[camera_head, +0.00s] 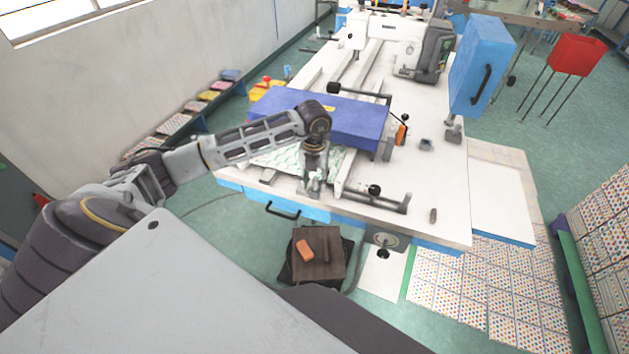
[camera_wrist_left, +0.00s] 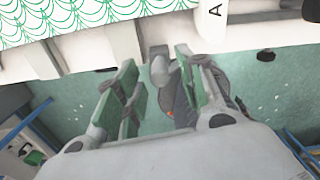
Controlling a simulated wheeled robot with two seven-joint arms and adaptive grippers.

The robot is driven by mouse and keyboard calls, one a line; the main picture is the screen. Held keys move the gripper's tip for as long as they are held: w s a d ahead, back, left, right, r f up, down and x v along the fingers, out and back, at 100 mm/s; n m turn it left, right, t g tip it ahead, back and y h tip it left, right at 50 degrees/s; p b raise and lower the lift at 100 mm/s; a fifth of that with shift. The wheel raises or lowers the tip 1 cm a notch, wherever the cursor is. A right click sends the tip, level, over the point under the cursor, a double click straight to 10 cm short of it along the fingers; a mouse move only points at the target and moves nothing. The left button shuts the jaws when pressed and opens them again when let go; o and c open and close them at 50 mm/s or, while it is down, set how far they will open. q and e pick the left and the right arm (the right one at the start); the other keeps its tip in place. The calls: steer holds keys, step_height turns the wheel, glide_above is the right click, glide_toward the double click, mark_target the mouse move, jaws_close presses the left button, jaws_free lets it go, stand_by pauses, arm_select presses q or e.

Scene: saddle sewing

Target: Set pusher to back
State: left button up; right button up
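My left gripper (camera_head: 313,188) points down at the front edge of the white sewing table (camera_head: 440,160). In the left wrist view its green-padded fingers (camera_wrist_left: 160,95) stand apart. A grey rounded knob (camera_wrist_left: 160,70) shows between or just beyond them; contact cannot be told. No part is marked as the pusher. A metal bar with a black knob (camera_head: 388,198) lies near the front edge, right of the gripper. Another black-handled bar (camera_head: 360,93) lies behind the blue cover (camera_head: 350,122). Green-patterned fabric (camera_wrist_left: 80,18) lies beside the gripper. My right gripper is out of view.
A brown stool (camera_head: 325,262) with an orange block (camera_head: 305,248) stands below the table front. A blue box with a black handle (camera_head: 480,65) rises at the back right. A white side panel (camera_head: 500,205) extends to the right. The table's right front is mostly clear.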

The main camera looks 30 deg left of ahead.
arm_select(q)
step_height(320, 180, up, 12)
steer(key=shift+f, duration=0.25)
stand_by(0.4)
steer(key=shift+d+f, duration=0.1)
stand_by(0.4)
